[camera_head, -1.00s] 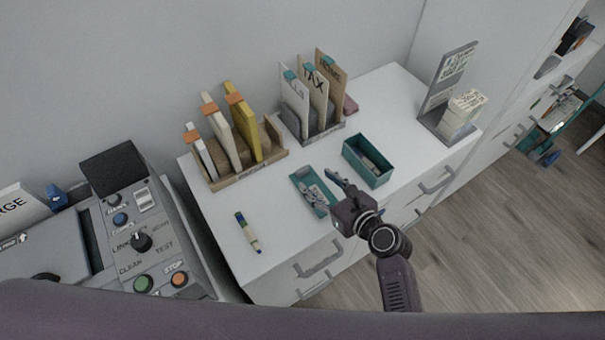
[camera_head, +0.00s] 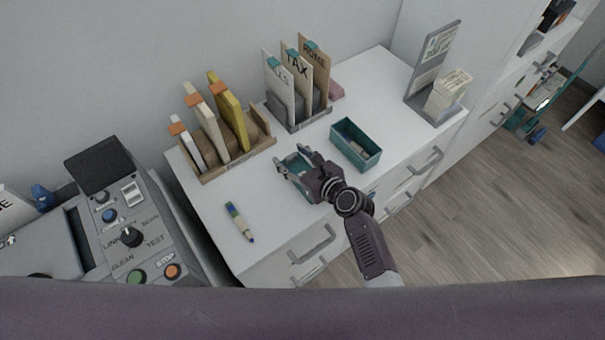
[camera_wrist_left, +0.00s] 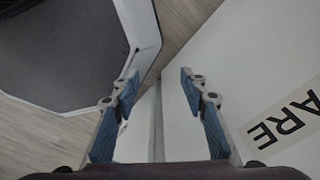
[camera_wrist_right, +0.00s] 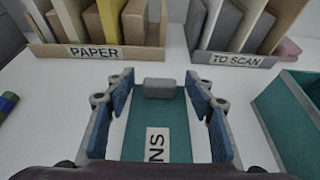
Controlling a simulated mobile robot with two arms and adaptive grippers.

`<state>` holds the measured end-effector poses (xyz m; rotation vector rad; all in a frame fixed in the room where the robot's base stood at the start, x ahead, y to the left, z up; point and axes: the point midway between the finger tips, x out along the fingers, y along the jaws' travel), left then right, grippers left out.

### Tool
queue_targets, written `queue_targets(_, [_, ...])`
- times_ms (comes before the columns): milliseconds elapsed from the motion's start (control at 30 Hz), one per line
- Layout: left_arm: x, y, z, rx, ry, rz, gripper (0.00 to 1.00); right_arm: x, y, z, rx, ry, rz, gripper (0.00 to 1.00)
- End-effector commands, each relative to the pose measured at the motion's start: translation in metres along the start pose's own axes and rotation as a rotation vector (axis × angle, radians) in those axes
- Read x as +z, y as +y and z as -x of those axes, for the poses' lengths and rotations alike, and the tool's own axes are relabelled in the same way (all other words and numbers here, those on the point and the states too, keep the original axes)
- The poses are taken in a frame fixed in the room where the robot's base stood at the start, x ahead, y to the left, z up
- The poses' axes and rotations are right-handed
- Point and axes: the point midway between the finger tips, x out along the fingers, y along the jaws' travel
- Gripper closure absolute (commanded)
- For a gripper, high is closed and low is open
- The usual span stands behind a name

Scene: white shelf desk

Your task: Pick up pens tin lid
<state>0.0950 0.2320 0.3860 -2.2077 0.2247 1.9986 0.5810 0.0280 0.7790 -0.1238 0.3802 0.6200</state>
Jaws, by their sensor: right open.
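The pens tin lid (camera_wrist_right: 155,112) is a flat teal plate with a white label reading "NS" and a small grey block at its far end. It lies on the white desk. My right gripper (camera_wrist_right: 158,80) is open, its blue-padded fingers on either side of the lid with gaps showing. In the head view the right gripper (camera_head: 291,158) is over the lid (camera_head: 297,170) and partly hides it. The open teal tin (camera_head: 357,140) stands to the right of the lid. My left gripper (camera_wrist_left: 160,80) is open and empty, away from the desk objects.
Behind the lid stand a "PAPER" holder (camera_wrist_right: 88,52) and a "TO SCAN" holder (camera_wrist_right: 232,60). A marker pen (camera_head: 240,222) lies to the left on the white desk (camera_head: 215,200). A grey stand (camera_head: 432,60) with paper is at the back right.

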Motion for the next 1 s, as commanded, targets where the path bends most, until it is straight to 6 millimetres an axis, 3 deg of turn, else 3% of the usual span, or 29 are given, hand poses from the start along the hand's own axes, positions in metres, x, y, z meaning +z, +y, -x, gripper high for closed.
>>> queue_targets(100, [0.000,-0.001,0.000,-0.002,0.000,0.000,0.60,0.000,0.000,0.000,0.000,0.000,0.000,0.51])
queue_targets(533, [0.005,-0.002,0.000,-0.002,-0.007,0.001,0.60,0.000,0.000,0.000,0.000,-0.001,-0.001,0.96])
queue_targets(800, [0.006,-0.002,0.003,-0.003,-0.009,0.002,0.60,0.003,0.000,0.001,0.000,-0.001,-0.001,0.96])
queue_targets(1000, [0.004,-0.002,0.021,-0.002,-0.009,0.002,0.60,0.019,0.000,0.008,0.000,-0.001,-0.001,0.96])
